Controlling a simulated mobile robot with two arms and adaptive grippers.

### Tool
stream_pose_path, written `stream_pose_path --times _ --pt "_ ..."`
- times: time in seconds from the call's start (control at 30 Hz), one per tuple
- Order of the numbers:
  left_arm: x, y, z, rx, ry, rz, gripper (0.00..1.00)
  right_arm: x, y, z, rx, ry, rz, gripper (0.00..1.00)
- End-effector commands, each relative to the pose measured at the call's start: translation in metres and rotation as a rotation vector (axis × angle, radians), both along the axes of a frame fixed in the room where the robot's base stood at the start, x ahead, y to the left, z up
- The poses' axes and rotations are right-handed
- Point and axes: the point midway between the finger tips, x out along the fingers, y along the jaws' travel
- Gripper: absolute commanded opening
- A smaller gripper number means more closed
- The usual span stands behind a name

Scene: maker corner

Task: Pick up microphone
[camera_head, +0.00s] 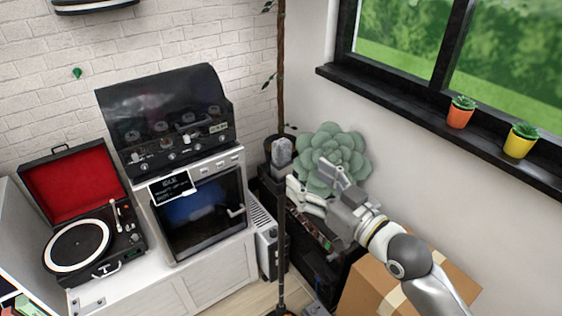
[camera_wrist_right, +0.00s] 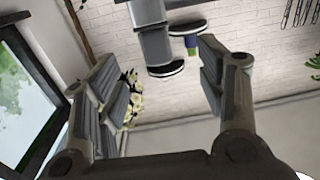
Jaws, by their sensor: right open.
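A grey, rounded, upright head that looks like the microphone (camera_head: 281,151) sits at the top of a thin dark stand (camera_head: 281,240) in the head view. My right gripper (camera_head: 306,174) is open and empty, just right of and below that head in the picture. Its fingers point up and left. The depth gap between them is hard to tell. In the right wrist view the open fingers (camera_wrist_right: 155,85) frame grey cylinders and brick wall, and I cannot make out the microphone there. My left gripper is not in view.
A large green succulent (camera_head: 330,158) is behind my right gripper, above a dark cabinet (camera_head: 325,255). A cardboard box (camera_head: 365,287) is under my right arm. A white cabinet (camera_head: 215,275) with an oven (camera_head: 205,215) and a turntable (camera_head: 82,243) stand left. A window sill (camera_head: 400,105) is at right.

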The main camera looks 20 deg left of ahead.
Motion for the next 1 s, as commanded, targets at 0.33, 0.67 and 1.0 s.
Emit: stream_pose_path --times 0.33,0.67,1.0 --pt "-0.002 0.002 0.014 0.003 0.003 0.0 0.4 0.025 0.039 0.005 0.003 -0.003 0.006 0.64" --pt "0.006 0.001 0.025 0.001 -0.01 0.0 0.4 0.041 0.056 0.004 0.002 -0.005 0.005 0.64" --pt "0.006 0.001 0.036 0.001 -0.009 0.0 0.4 0.063 0.083 0.0 0.002 -0.005 0.006 0.64"
